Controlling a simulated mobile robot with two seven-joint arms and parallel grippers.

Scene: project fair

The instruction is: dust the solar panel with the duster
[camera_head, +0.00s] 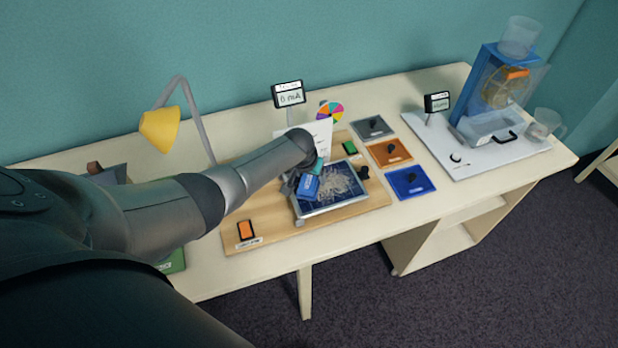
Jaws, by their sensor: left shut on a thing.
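The solar panel (322,206) is a dark blue plate in a light frame, lying on a wooden board. A pale, streaky patch (340,184), which looks like dust, covers much of its face. My left arm reaches in from the left, and my left gripper (307,180) is over the panel's left part. It is shut on the duster (307,187), whose blue block shows at the fingers. I cannot tell whether the duster touches the panel. A small display (289,96) behind the panel reads 0 mA. My right gripper is not in view.
The wooden board (270,217) also bears an orange switch (245,229) and a green piece (349,147). A yellow lamp (160,128) stands behind my arm. Grey, orange and blue tiles (408,182) lie right of the board. A blue machine (490,85) stands at the far right.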

